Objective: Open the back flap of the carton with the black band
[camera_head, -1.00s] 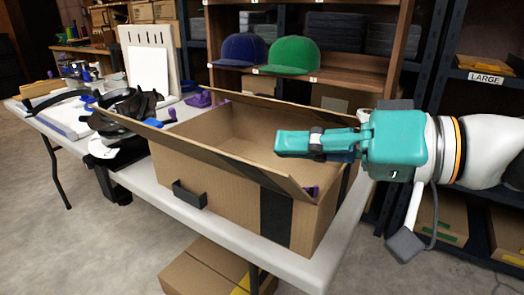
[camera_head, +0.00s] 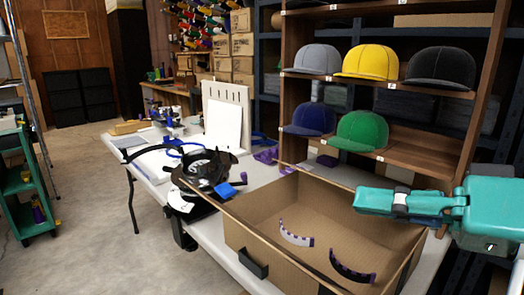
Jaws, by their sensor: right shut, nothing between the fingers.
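The carton (camera_head: 262,238) stands open at the lower middle of the head view, on the white table. My left gripper is not in view.
Inside the carton lie a white curved piece (camera_head: 297,234) and a black curved piece (camera_head: 352,268). Black gear (camera_head: 207,170) crowds the table left of the carton. A shelf with caps (camera_head: 361,131) stands close behind. A green cart (camera_head: 25,190) is at far left, with bare floor between.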

